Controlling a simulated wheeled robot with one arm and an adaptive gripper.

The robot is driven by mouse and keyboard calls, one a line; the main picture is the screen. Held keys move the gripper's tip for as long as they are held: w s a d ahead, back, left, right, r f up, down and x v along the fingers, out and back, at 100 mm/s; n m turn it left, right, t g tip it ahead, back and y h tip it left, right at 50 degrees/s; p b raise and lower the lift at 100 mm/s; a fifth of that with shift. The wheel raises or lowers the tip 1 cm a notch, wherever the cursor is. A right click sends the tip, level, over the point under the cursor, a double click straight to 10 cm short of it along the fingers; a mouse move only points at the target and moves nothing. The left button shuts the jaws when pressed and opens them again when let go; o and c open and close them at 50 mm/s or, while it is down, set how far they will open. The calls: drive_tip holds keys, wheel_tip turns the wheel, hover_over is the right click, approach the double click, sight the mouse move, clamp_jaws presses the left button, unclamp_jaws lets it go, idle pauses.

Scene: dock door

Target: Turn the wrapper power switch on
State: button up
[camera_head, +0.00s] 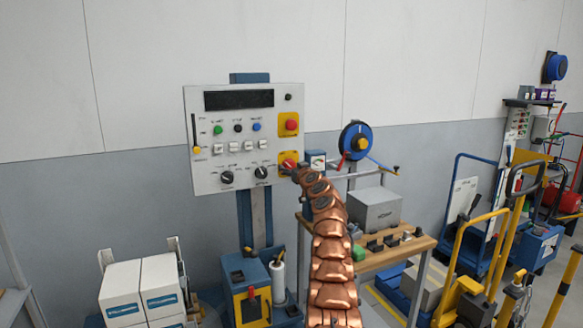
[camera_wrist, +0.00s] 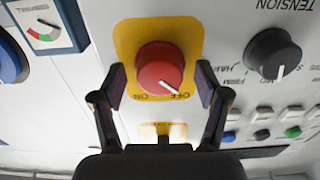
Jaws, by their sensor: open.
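The wrapper power switch (camera_wrist: 161,70) is a red rotary knob on a yellow plate (camera_wrist: 190,33). In the wrist view, which shows the panel upside down, its white pointer line aims at the OFF label; the ON label is at the other side. My gripper (camera_wrist: 161,86) is open, with one finger on each side of the knob; I cannot tell whether they touch it. In the head view the switch (camera_head: 287,160) sits at the lower right of the white control panel (camera_head: 205,120), partly covered by my gripper (camera_head: 294,172).
A black tension knob (camera_wrist: 273,54) is beside the switch, with several push buttons (camera_wrist: 292,131) beyond. A red emergency button (camera_head: 291,124) sits above the switch. A small gauge (camera_head: 317,162) is just right of the panel. A wooden bench (camera_head: 414,246) with a grey box (camera_head: 374,209) stands at right.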

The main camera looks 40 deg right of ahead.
drive_tip(key=shift+c, duration=0.3)
drive_tip(key=c, duration=1.1)
drive_tip(key=shift+m, duration=0.4)
drive_tip(key=m, duration=0.6)
drive_tip(key=m+p, duration=0.1)
drive_tip(key=m, duration=0.6)
drive_tip(key=shift+r+m, duration=0.2)
drive_tip(key=shift+m, duration=0.1)
drive_tip(key=shift+f+m+p, duration=0.15)
drive_tip(key=shift+m+p, duration=0.3)
drive_tip(key=shift+m, duration=1.35)
